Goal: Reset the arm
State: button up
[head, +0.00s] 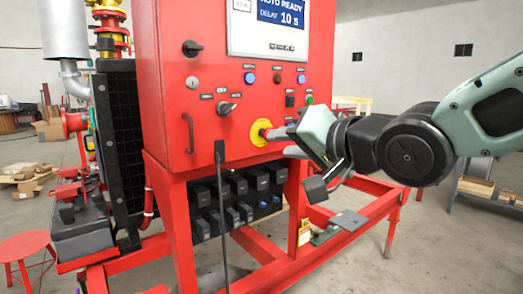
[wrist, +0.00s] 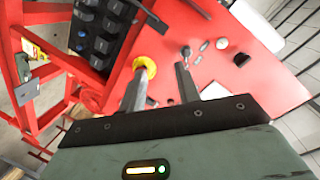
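A red control cabinet (head: 215,110) stands in the middle of the head view, with a lit screen (head: 281,20) reading "AUTO READY" and "DELAY 10 S". My gripper (head: 277,142) reaches in from the right, its fingers in front of the cabinet face beside a round yellow-ringed button (head: 260,132). In the wrist view the two grey fingers of my gripper (wrist: 161,72) are apart with nothing between them. The yellow ring (wrist: 145,66) shows just past the left fingertip; I cannot tell whether they touch. The button's centre is partly hidden.
The cabinet carries a black rotary switch (head: 227,107), a blue button (head: 250,78) and a handle (head: 188,133). Black batteries (head: 240,200) sit below, inside a red frame (head: 270,250). A red stool (head: 25,250) stands at left. Shelving with boxes (head: 478,187) is at right.

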jog(key=s+d+f+n+g+h+p, duration=0.3)
jog(key=s+f+n+g+h, duration=0.1)
jog(key=s, duration=0.7)
jog(key=s+d+f+n+g+h+p, duration=0.3)
jog(key=s+f+n+g, duration=0.3)
jog(key=s+f+g, duration=0.3)
jog(key=s+f+h+p, duration=0.1)
jog(key=s+f, duration=0.1)
jog(key=s, duration=0.1)
